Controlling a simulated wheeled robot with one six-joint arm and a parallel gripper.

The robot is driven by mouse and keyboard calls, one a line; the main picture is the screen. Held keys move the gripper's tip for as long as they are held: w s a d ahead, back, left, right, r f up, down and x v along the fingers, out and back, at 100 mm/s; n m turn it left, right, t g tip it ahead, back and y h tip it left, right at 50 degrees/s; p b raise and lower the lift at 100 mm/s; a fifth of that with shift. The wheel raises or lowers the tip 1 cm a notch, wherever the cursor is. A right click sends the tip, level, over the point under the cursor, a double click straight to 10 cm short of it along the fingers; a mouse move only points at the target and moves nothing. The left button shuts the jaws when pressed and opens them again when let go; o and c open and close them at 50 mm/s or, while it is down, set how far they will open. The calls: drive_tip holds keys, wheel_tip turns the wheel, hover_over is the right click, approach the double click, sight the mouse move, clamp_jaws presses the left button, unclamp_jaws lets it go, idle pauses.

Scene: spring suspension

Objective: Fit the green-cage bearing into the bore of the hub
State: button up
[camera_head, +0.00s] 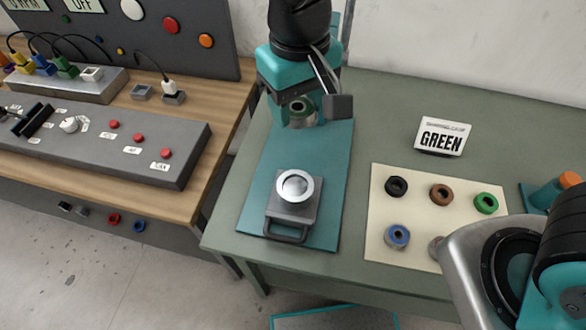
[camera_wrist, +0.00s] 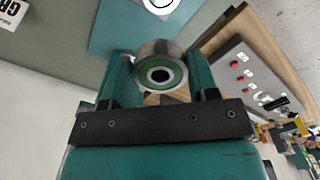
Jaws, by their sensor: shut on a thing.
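My gripper (camera_head: 299,112) is at the top centre of the head view, above the far part of the teal mat. It is shut on the green-cage bearing (camera_head: 300,104), a steel ring with a green inner band and dark centre. The wrist view shows this bearing (camera_wrist: 161,75) between the two teal fingers. The hub (camera_head: 295,186) is a bright round steel piece on a grey block with a handle, nearer the front of the mat. Its ring is partly cut off at the top of the wrist view (camera_wrist: 160,6). The bearing is apart from the hub.
A cream board (camera_head: 380,180) at right holds black, brown and green rings, a blue-centred bearing (camera_head: 397,237) and a partly hidden grey piece. A GREEN sign (camera_head: 442,136) stands behind it. A wooden bench (camera_head: 235,100) with a control box (camera_head: 115,140) is at left.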

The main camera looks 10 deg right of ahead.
drive_tip(key=p, duration=0.4)
approach(295, 187)
wheel_tip(295, 187, down, 5)
drive_tip(key=shift+f, duration=0.35)
drive_tip(key=shift+f+b, duration=0.6)
drive_tip(key=shift+b, duration=0.1)
drive_tip(key=o, duration=1.1)
